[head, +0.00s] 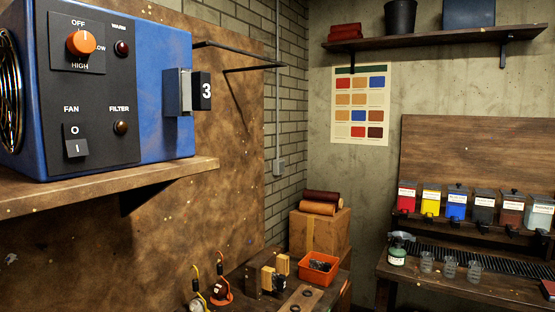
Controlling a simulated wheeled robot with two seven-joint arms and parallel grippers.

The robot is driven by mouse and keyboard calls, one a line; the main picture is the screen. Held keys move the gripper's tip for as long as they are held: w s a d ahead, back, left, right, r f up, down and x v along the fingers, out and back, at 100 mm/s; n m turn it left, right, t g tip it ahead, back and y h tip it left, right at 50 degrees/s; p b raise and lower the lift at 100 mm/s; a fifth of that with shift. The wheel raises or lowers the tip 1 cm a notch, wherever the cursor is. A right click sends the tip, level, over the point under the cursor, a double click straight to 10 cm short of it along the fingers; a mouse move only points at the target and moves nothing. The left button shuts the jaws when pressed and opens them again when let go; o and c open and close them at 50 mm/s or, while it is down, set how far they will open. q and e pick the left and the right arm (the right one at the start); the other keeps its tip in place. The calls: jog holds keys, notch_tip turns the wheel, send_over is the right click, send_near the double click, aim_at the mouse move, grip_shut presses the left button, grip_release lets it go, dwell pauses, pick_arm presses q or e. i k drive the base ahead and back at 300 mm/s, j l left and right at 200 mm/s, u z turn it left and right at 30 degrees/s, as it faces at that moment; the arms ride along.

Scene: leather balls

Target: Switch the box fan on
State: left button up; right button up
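The box fan (162,70) is a blue box on a wooden wall shelf at the upper left, with part of a round grille (10,90) at the left edge. Its black front panel has an orange knob (81,42) marked OFF, LOW and HIGH; its white line points up toward OFF. Below it, under the word FAN, is a black rocker switch (75,140) marked O above and I below. The I half seems to stand out. A dark red WARN lamp (122,48) and a brown FILTER lamp (121,127) look unlit. Neither gripper is in view.
The shelf (150,176) juts out under the fan. A grey piece with a black "3" plate (201,91) sticks out from the box's right side. A black bracket (240,68) projects from the wall board. A bench with an orange tray (318,267) stands below.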

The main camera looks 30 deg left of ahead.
aim_at(74, 134)
jog(key=u, duration=1.75)
